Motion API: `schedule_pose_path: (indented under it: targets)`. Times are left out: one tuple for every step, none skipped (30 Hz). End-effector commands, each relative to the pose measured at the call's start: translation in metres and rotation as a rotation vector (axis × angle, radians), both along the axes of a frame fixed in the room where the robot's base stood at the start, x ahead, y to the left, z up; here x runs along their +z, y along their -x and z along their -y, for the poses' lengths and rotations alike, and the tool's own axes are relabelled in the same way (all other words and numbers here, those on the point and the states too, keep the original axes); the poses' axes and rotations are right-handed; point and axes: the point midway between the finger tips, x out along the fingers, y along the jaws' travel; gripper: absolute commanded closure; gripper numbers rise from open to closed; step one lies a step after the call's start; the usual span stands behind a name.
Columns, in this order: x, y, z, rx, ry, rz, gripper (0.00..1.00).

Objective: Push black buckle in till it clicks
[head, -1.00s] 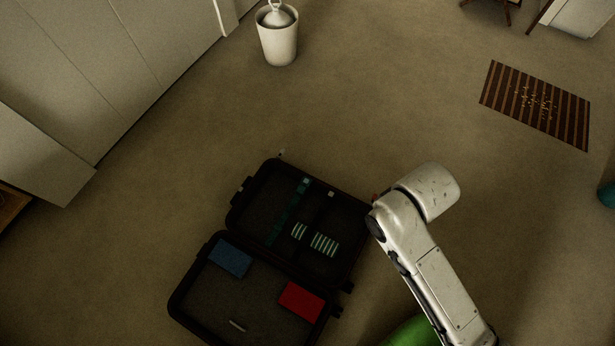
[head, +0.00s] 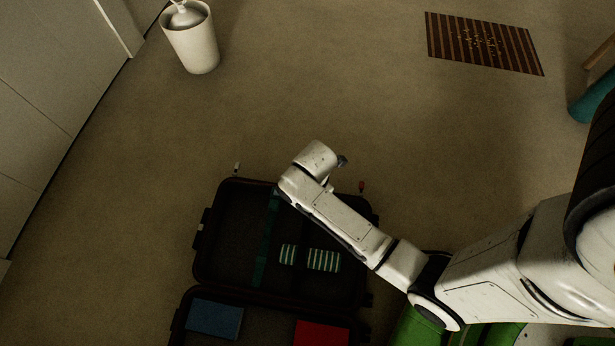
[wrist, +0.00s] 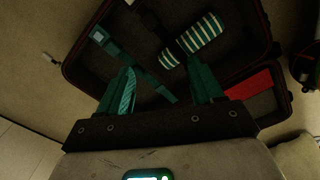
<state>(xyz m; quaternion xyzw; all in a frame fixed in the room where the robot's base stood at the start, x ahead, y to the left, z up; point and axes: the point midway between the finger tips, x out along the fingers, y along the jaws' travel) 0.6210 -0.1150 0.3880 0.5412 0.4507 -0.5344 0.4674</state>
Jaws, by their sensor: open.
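The open black suitcase (head: 200,258) lies on the carpet, and part of it shows in the wrist view (wrist: 85,45). A teal strap (head: 265,240) runs down one half; in the wrist view it (wrist: 135,65) has a pale fitting at its upper end. A dark strap-like shape (wrist: 150,20) beside the striped cloth may be the black buckle, but I cannot tell. My gripper (wrist: 165,69) is open and empty, its two teal fingers spread above the suitcase with the strap's lower end between them. In the head view my arm hides the gripper's fingers.
Striped cloth items (head: 323,260) lie in the same half as the strap. A blue block (head: 215,319) and a red block (head: 322,333) lie in the other half. A white bin (head: 192,40) and striped mat (head: 484,44) stand apart.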

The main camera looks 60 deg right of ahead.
Motion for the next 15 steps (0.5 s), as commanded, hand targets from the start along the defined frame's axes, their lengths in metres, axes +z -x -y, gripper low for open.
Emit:
schedule_pose_path:
  targets:
    - [-0.034, -0.005, 0.003, 0.072, 0.0, -0.004, 0.34]
    - [-0.045, -0.007, 0.004, 0.12, 0.0, -0.007, 0.34]
    - [-0.059, -0.01, 0.005, 0.182, 0.0, -0.012, 0.34]
    - [-0.068, -0.013, 0.007, 0.226, 0.0, -0.012, 0.34]
    - [-0.077, -0.014, 0.008, 0.269, -0.001, -0.014, 0.34]
    - [-0.088, -0.016, 0.009, 0.32, -0.002, -0.017, 0.34]
    - [-0.095, -0.018, 0.01, 0.356, -0.002, -0.019, 0.34]
    - [-0.101, -0.02, 0.011, 0.388, -0.003, -0.019, 0.34]
    - [-0.108, -0.021, 0.012, 0.427, -0.003, -0.021, 0.34]
    - [-0.113, -0.022, 0.012, 0.452, -0.004, -0.022, 0.34]
    - [-0.117, -0.023, 0.013, 0.474, -0.004, -0.022, 0.34]
    - [-0.12, -0.024, 0.013, 0.499, -0.005, -0.024, 0.34]
    - [-0.123, -0.024, 0.014, 0.514, -0.004, -0.025, 0.34]
    - [-0.125, -0.025, 0.014, 0.525, -0.005, -0.025, 0.34]
    - [-0.127, -0.025, 0.014, 0.537, -0.005, -0.025, 0.34]
